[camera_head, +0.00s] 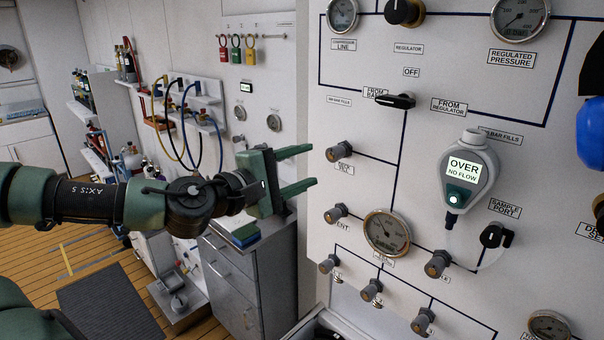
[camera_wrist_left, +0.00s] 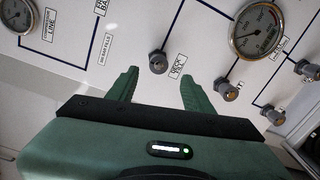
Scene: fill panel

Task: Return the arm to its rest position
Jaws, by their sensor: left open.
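My left arm comes in from the left in the head view. Its green gripper (camera_head: 297,168) is open and empty, in front of the white fill panel's left edge. The fingertips point toward the panel (camera_head: 350,120), near a grey knob (camera_head: 339,152) but apart from it. In the left wrist view, the two green fingers (camera_wrist_left: 157,88) are spread, with a grey knob (camera_wrist_left: 158,62) seen beyond the gap between them. Part of a second green arm link of mine shows at the lower left. My right gripper is not in view.
The panel carries gauges such as a round one (camera_head: 387,232), several knobs, a black selector (camera_head: 396,100) and a grey analyzer (camera_head: 468,170) reading "OVER NO FLOW". A grey drawer cabinet (camera_head: 245,275) stands below my gripper. Coloured padlocks (camera_head: 236,50) and hoses hang behind. Wooden floor lies at lower left.

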